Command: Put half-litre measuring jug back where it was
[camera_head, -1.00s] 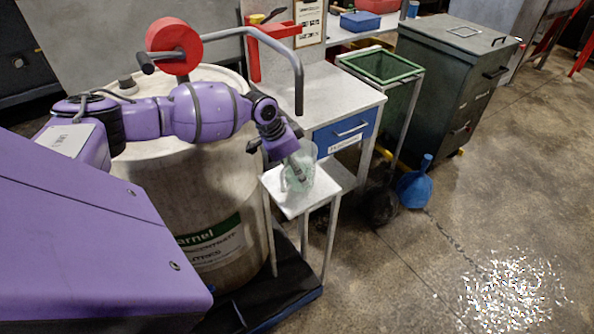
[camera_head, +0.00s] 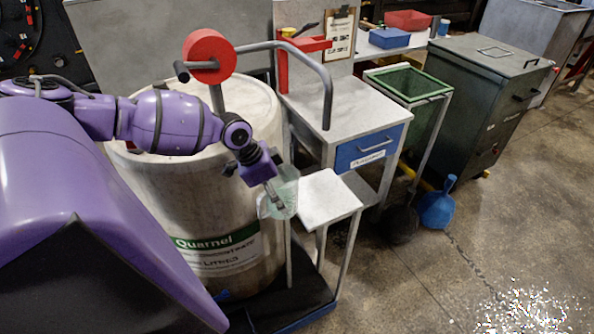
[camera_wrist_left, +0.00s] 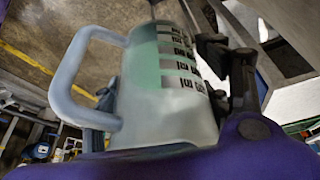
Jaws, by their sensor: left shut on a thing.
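The measuring jug (camera_head: 286,192) is clear and greenish, and my left gripper (camera_head: 272,190) is shut on it. In the head view the jug is held in front of the drum, just left of the small white stand (camera_head: 328,199), whose visible top is bare. In the left wrist view the jug (camera_wrist_left: 165,95) fills the middle, with its handle to the left and dark printed marks on its right side. The gripper's dark fingers (camera_wrist_left: 228,70) press against its right side there. My right gripper is not in view.
A large drum (camera_head: 200,215) labelled Quarnel stands behind the arm, with a red-wheeled pump and bent grey pipe (camera_head: 322,75) above. A workbench (camera_head: 365,110) with a blue drawer stands behind the stand.

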